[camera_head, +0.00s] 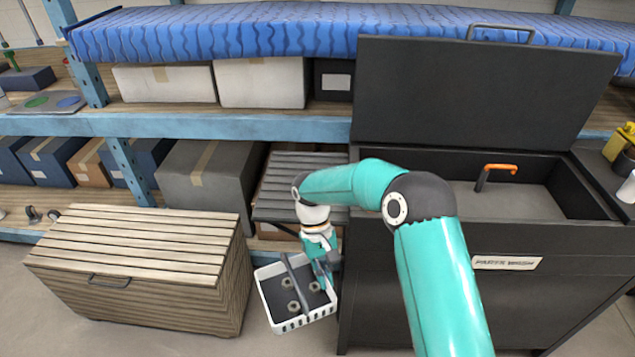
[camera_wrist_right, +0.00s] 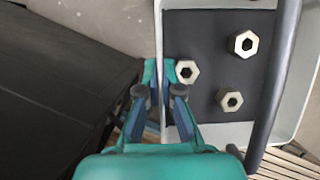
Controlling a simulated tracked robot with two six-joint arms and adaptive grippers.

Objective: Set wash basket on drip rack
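The wash basket (camera_head: 271,307), a white open tray with a dark floor and a grey bar handle, is in front of and below the drip rack (camera_head: 287,183). Three metal nuts lie in it. My right gripper (camera_head: 326,276) is at its right side. In the right wrist view, my fingers (camera_wrist_right: 160,82) stand on both sides of the basket's white wall (camera_wrist_right: 160,35) and look closed on it. No support shows under the basket, which appears held above the floor. The rack is a grey slatted platform, bare where visible, partly hidden by my right arm. My left gripper is not in view.
A black parts washer (camera_head: 500,310) with its lid (camera_head: 480,95) raised stands right of the rack. A slatted wooden chest (camera_head: 140,245) stands left of the basket. A grey box (camera_head: 205,180) sits on the shelf left of the rack. A blue shelf beam (camera_head: 250,124) runs above the rack.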

